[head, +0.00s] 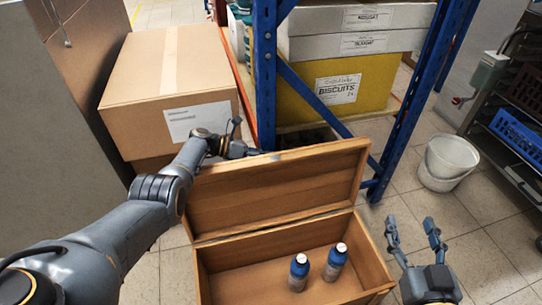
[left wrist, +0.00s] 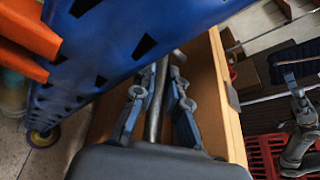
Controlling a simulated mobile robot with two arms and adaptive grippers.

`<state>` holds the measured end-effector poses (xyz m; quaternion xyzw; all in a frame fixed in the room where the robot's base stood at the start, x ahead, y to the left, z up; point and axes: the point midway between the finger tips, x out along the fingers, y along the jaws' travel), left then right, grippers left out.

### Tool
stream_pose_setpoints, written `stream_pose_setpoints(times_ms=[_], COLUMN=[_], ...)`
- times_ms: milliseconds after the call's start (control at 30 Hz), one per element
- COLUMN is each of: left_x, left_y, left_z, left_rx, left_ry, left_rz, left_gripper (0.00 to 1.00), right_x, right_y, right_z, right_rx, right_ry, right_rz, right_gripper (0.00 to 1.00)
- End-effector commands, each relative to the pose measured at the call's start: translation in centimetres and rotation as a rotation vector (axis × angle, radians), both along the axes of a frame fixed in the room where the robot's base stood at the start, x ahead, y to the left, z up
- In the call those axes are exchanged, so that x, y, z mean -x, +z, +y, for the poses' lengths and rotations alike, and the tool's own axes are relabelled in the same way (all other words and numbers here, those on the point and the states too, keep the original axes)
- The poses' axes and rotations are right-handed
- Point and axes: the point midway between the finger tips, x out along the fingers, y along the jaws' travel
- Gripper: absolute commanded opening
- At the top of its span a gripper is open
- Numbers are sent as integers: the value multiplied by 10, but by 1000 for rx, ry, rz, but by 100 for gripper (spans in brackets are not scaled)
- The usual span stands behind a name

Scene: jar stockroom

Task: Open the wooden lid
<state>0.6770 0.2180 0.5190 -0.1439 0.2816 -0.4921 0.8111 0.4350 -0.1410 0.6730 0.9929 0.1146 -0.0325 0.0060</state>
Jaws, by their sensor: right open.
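The wooden box (head: 282,243) stands on the floor at the bottom centre of the head view. Its wooden lid (head: 275,188) is raised, tilted up along the far side, and the inside is open to view. My left gripper (head: 243,150) is at the lid's upper edge, left of its middle. My right gripper (head: 414,236) is open and empty, right of the box.
A cardboard carton (head: 165,85) is behind at left. A blue rack post (head: 408,100) rises behind the lid. A white bucket (head: 448,160) stands on open floor at right.

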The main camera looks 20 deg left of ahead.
Motion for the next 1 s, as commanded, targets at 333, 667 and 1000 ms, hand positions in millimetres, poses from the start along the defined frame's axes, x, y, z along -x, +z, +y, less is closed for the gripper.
stream_pose_setpoints(times_ms=[333, 667, 1000], left_x=[1, 15, 27], left_y=[-1, 12, 22], left_z=[1, 39, 66], left_rx=[0, -2, -1], left_ry=[0, 4, 1], left_rz=[1, 1, 2], left_gripper=[22, 22, 22], right_x=[0, 0, 0], right_y=[-1, -1, 0], right_z=[0, 0, 0], right_rx=[0, 0, 0], right_ry=[0, 0, 0], right_rz=[2, 2, 2], right_gripper=[59, 59, 59])
